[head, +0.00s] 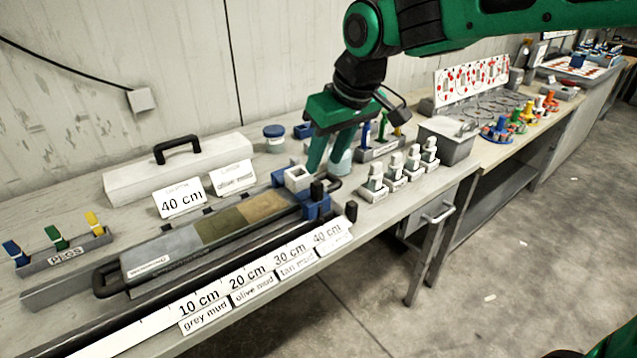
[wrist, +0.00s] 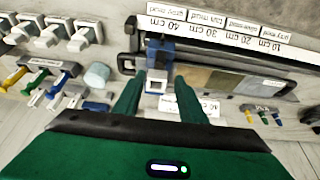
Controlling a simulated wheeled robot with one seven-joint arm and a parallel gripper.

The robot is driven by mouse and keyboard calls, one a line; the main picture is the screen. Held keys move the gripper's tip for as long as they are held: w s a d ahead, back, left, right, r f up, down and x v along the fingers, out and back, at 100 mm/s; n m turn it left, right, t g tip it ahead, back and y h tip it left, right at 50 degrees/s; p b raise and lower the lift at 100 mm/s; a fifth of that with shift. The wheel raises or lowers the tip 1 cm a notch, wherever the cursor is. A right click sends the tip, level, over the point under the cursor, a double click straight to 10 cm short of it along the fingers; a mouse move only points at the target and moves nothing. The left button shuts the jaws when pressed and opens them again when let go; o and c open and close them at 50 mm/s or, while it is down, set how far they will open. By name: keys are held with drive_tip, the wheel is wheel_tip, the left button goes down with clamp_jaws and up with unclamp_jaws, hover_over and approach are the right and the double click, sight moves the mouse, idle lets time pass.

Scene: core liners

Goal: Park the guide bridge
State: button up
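The guide bridge (head: 317,205) is blue with a white square-holed block (head: 298,178) on it and a dark knob. It stands across the right end of the core liner (head: 165,252), near the 40 cm label (head: 328,234). The liner shows grey, olive and tan sections. My gripper (head: 328,166) is above and behind the bridge. In the wrist view my gripper's fingers (wrist: 159,82) are apart, one on each side of the white block (wrist: 156,83), with gaps visible on both sides. The blue bridge body (wrist: 159,55) lies just beyond the fingertips.
Cards reading 40 cm (head: 181,199) and olive mud (head: 233,177) stand behind the liner. A peg rack (head: 65,253) is at left. A long lidded box (head: 180,170) is at the back.

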sight(317, 183)
drive_tip(key=x, duration=0.9)
drive_tip(key=shift+d+f, duration=0.15)
drive_tip(key=shift+f, duration=0.05)
clamp_jaws()
drive_tip(key=shift+d, duration=0.1)
